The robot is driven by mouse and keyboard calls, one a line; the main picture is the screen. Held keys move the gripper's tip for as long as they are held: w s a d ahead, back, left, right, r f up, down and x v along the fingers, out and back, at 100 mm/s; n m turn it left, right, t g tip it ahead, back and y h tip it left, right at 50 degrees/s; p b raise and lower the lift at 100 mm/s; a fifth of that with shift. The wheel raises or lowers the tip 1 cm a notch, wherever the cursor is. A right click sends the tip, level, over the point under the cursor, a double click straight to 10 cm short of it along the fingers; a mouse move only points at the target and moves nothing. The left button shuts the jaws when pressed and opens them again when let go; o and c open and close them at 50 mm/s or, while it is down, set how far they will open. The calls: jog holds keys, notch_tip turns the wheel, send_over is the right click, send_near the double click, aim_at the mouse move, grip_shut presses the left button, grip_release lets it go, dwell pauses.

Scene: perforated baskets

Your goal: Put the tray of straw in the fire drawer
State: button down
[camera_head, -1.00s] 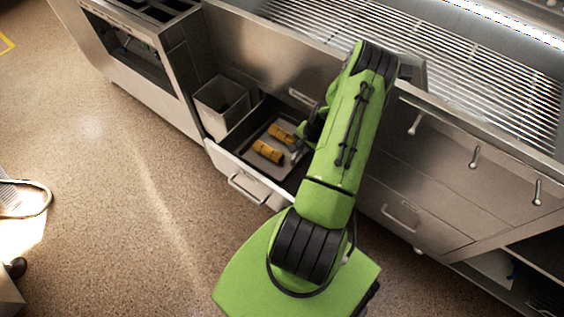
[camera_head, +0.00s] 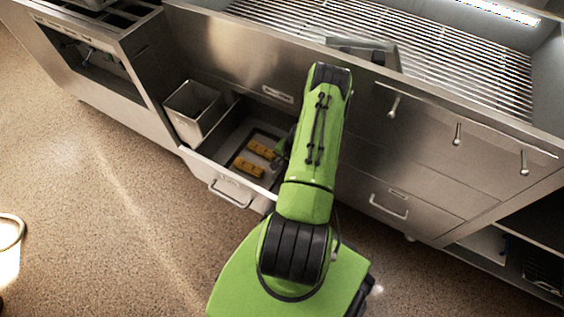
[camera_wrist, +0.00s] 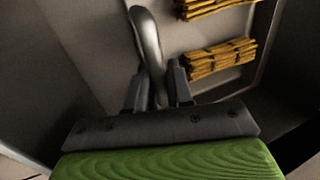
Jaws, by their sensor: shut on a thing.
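A metal tray (camera_head: 233,160) with two yellow straw bundles (camera_head: 248,167) is inside the open drawer (camera_head: 203,168). In the wrist view, the tray (camera_wrist: 228,30) with the bundles (camera_wrist: 215,60) lies to the right of the fingers. My gripper (camera_wrist: 158,85) is shut on the tray's curved metal handle (camera_wrist: 147,38), which rises between the fingers. In the head view, my arm hides most of the gripper and the right part of the drawer. I cannot tell whether the tray rests on the drawer floor.
A square metal bin (camera_head: 195,113) stands beside the drawer at its left. A long grill grate (camera_head: 440,60) lies above, with knobs (camera_head: 457,134) on its front. A closed drawer (camera_head: 385,200) is right of my arm.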

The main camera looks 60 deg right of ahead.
jog(key=c, duration=1)
grip_release()
jog(key=p+v, duration=0.4)
jog(key=v, duration=0.8)
jog(key=w+a+r+n, duration=0.2)
jog(key=w+r, duration=0.2)
jog(key=r, duration=0.2)
jog(key=w+a+r+n, duration=0.2)
jog(key=w+r, duration=0.1)
jog(key=r, duration=0.3)
jog(key=w+a+r+n+h, duration=0.1)
jog(key=a+r+n, duration=0.2)
jog(key=a+r, duration=0.4)
jog(key=w+a+r+n, duration=0.2)
jog(key=a+r, duration=0.2)
jog(key=r, duration=0.4)
jog(key=s+a+r+n+t, duration=0.1)
jog(key=s+a+r+n, duration=0.3)
jog(key=s+a+r, duration=0.2)
jog(key=s+a+r+n, duration=0.4)
jog(key=s+a+r, duration=0.2)
jog(key=a, duration=0.5)
jog(key=shift+s+a+t+y, duration=0.15)
jog(key=shift+s+t+y, duration=0.2)
jog(key=shift+s, duration=0.8)
